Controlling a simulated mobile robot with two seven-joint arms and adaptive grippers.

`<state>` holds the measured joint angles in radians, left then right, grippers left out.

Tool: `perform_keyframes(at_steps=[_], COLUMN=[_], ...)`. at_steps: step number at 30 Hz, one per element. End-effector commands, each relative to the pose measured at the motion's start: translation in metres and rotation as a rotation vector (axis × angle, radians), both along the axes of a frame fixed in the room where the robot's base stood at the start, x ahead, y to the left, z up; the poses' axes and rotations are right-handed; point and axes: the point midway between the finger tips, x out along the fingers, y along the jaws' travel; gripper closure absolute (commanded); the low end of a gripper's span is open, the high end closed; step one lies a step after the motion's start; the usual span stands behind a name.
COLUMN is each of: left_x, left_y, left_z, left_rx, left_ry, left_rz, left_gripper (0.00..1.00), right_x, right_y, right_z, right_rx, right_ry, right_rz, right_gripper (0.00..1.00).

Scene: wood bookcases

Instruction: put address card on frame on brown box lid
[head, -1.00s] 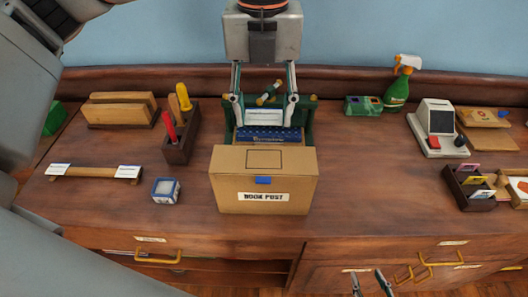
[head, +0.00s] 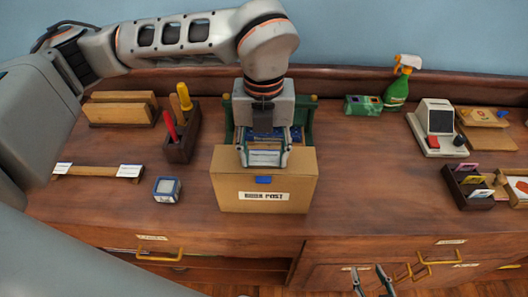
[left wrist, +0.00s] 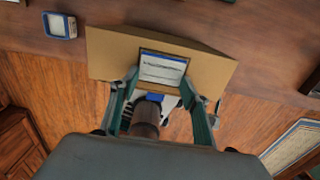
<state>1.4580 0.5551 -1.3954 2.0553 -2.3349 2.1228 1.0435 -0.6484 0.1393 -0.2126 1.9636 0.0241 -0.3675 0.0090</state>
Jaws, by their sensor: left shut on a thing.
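The brown box (head: 300,178) stands near the front of the desk with its lid shut; its front reads BOOK POST. My left gripper (head: 263,159) is low over the lid, shut on the white address card (head: 263,154). In the left wrist view the card (left wrist: 162,68) lies between the fingertips, within the dark frame outline (left wrist: 165,52) on the lid. I cannot tell whether the card touches the lid. The gripper hides most of the frame in the head view. My right gripper (head: 368,271) is open and empty at the front edge, below the desk top.
A green holder (head: 228,122) stands behind the box. A wooden bar with white cards (head: 98,171) and a small blue-white block (head: 167,189) are to the left, a tool holder (head: 181,146) behind them. A card rack (head: 468,190) is at right. The desk right of the box is clear.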

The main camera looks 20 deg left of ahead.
Motion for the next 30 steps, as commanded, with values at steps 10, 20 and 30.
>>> perform_keyframes(at_steps=[10, 20, 30], left_x=[0.0, 0.0, 0.002], left_y=[0.0, 0.0, 0.0], left_z=[-0.003, -0.001, 0.045], left_rx=[0.0, 0.0, -0.001], left_ry=[0.0, 0.0, -0.008], left_rz=[0.0, 0.0, 0.0], left_gripper=[0.37, 0.37, 0.37], right_x=[0.0, -0.001, -0.001], right_y=[0.0, 0.0, 0.0], right_z=[-0.004, -0.003, -0.008], right_rx=[-0.001, -0.001, -0.001], right_ry=[0.002, 0.002, 0.004], right_rz=[0.0, 0.0, 0.0], right_gripper=[0.6, 0.6, 0.6])
